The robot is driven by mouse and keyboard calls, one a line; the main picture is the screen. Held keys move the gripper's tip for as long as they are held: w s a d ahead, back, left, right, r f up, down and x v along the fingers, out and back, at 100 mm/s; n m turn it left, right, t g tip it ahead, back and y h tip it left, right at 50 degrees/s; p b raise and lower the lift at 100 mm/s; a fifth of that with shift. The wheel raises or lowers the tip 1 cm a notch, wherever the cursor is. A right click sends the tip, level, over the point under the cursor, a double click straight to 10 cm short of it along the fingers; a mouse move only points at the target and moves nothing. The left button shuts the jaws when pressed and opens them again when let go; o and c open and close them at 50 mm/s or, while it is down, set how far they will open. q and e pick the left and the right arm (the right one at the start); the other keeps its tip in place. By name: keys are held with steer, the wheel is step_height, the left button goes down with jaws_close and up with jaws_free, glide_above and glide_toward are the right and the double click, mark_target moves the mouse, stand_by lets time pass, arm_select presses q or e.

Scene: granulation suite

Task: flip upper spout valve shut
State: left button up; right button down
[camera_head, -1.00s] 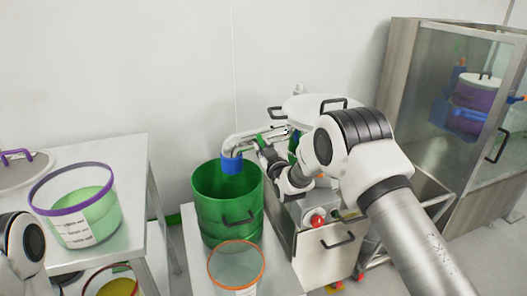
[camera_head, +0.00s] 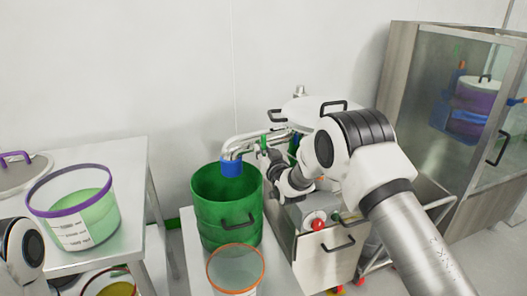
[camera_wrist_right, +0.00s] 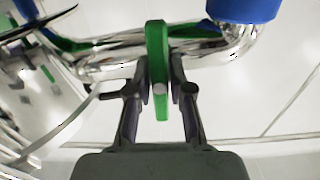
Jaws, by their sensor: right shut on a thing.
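The upper spout is a shiny metal pipe (camera_head: 245,139) with a blue end piece (camera_head: 231,169) over a green bucket. Its valve has a green lever (camera_head: 264,142), which also shows in the right wrist view (camera_wrist_right: 157,40), where it crosses the pipe (camera_wrist_right: 112,62). My right gripper (camera_wrist_right: 160,78) is shut on the green lever, with one finger on each side of it. In the head view the right gripper (camera_head: 267,154) is small, at the pipe. The valve's pivot is not clear to see. My left gripper is out of view; only part of my left arm shows.
The green bucket (camera_head: 225,207) stands below the spout, with an orange-rimmed clear container (camera_head: 235,268) in front. A white-lidded vessel (camera_head: 305,108) is behind my right arm. A table (camera_head: 140,190) with a purple-rimmed container (camera_head: 72,208) is at left, a glass-fronted cabinet (camera_head: 405,75) at right.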

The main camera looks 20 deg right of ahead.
steer(key=shift+f, duration=0.15)
steer(key=c, duration=1)
jaws_free()
steer(key=shift+a, duration=0.1)
steer(key=shift+c, duration=0.2)
steer(key=s, duration=1.2)
steer(key=shift+d, duration=0.25)
